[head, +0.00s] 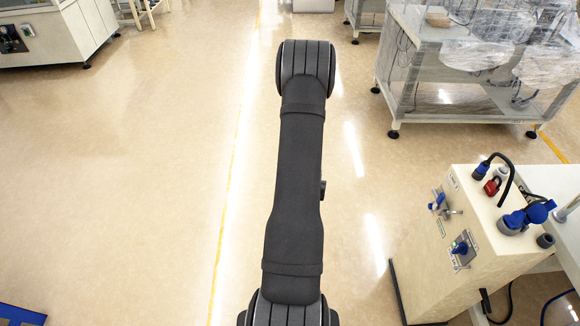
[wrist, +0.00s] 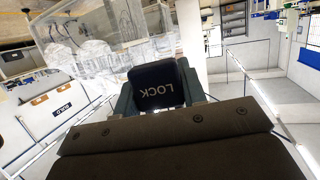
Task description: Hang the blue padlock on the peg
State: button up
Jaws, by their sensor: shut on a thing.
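A dark padlock (wrist: 157,92) marked LOCK sits between the fingers of my gripper (wrist: 158,84) in the wrist view. It looks near black there, with its blue hardly showing. The gripper is shut on it, with one finger on each side, and its shackle is not clear to see. In the head view my gripper and the padlock do not show. A cream cabinet (head: 425,255) stands at the right in the head view. Small blue-and-metal fittings (head: 440,205) stick out of its front; I cannot tell whether one is the peg.
A clear-walled cart (head: 470,85) with wrapped items stands behind at the right.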

jog(key=d+f+m+g+h, duration=0.2)
jog(key=d+m+h, duration=0.15)
jog(key=d, duration=0.55)
jog(key=m+g+h, duration=0.7)
jog(key=m+g, duration=0.3)
send_near(456, 216)
jog(key=shift+w+d+f, duration=0.2)
jog(key=shift+d+f, duration=0.15)
jog(key=shift+f, duration=0.25)
jog(key=shift+w+d+f, duration=0.25)
jog(key=shift+d+f, duration=0.1)
jog(key=shift+f, duration=0.25)
jog(key=shift+d, duration=2.2)
jog(key=shift+a+f, duration=0.15)
jog(key=shift+a, duration=1.65)
